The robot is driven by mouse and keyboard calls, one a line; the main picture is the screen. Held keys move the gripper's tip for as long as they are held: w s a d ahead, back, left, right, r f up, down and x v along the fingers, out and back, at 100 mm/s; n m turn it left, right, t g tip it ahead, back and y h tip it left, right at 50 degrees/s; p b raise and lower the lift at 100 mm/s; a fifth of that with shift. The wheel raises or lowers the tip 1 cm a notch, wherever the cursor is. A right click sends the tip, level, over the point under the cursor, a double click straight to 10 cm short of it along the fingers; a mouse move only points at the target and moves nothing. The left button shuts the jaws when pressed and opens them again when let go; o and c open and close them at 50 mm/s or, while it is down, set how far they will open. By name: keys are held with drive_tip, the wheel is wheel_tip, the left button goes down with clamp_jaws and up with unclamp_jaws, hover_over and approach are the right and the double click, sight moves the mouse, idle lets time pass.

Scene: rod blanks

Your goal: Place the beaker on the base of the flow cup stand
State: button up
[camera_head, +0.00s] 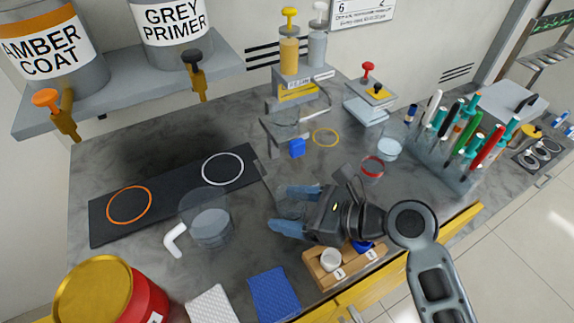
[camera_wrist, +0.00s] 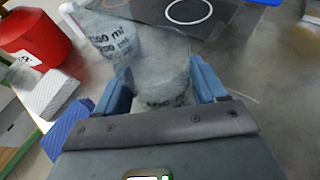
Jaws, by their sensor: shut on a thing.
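My gripper (camera_head: 277,208) has its blue fingers shut on a clear glass beaker (camera_head: 291,208), above the grey worktop. In the wrist view the beaker (camera_wrist: 160,70) sits between the two fingertips, with part of a printed mark visible low on it. The beaker is see-through, so its outline and its exact height above the worktop are hard to tell.
A clear jug (camera_head: 212,228) with a white handle stands left of the gripper. A black mat (camera_head: 165,195) with two rings is beyond it. A wooden block (camera_head: 322,274), blue pad (camera_head: 273,294) and red can (camera_head: 148,297) are in front; a pen rack (camera_head: 449,160) is right.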

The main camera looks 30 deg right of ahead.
sight(287, 174)
drive_tip(key=w+d, duration=0.1)
drive_tip(key=w, duration=0.2)
drive_tip(key=w+d, duration=0.1)
drive_tip(key=w, duration=0.2)
drive_tip(key=w+d+f, duration=0.1)
drive_tip(key=w+d, duration=0.1)
drive_tip(key=w, duration=0.2)
drive_tip(key=w+d, duration=0.1)
drive_tip(key=w, duration=0.1)
drive_tip(key=shift+w+d, duration=0.15)
drive_tip(key=shift+f, duration=0.6)
drive_tip(key=shift+f, duration=0.2)
drive_tip(key=o, duration=1.1)
drive_tip(key=shift+c, duration=0.2)
drive_tip(key=shift+s+r, duration=0.2)
drive_tip(key=v, duration=1.2)
